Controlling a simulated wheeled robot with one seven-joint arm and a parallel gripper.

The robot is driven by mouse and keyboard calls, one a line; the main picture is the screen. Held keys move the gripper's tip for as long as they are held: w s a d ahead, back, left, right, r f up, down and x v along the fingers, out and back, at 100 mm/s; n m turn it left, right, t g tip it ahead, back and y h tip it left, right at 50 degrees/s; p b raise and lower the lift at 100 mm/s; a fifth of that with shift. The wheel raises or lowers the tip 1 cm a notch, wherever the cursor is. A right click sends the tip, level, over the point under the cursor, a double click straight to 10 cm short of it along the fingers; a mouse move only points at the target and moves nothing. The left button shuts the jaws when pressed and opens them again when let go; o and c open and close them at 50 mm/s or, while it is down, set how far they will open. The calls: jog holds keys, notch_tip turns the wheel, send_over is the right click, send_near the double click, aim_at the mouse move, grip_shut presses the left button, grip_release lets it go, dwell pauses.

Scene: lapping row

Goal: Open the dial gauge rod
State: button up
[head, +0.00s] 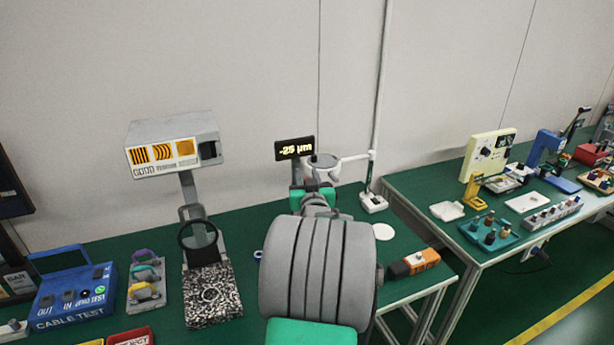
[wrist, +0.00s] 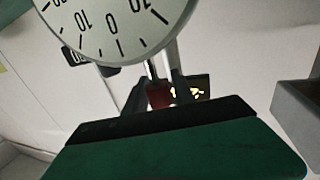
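The dial gauge shows in the wrist view as a round white face (wrist: 118,22) with black numbers, cut off by the top edge. A thin metal rod (wrist: 152,72) comes down from it to a dark red end piece (wrist: 159,96). My gripper (wrist: 160,85) has its two dark fingers on either side of this red piece, very close to it. Whether they press on it I cannot tell. In the head view my arm hides the rod and most of my gripper. A small round grey top (head: 322,160) shows above it, beside a black display (head: 294,148) with lit digits.
A grey lamp-like box (head: 174,143) on a post stands to the left, near a blue cable tester (head: 75,295). A white stand (head: 373,203) with a tall pole and an orange-black box (head: 413,263) are to the right. The back wall is close.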

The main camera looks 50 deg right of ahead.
grip_shut()
dwell(1.0)
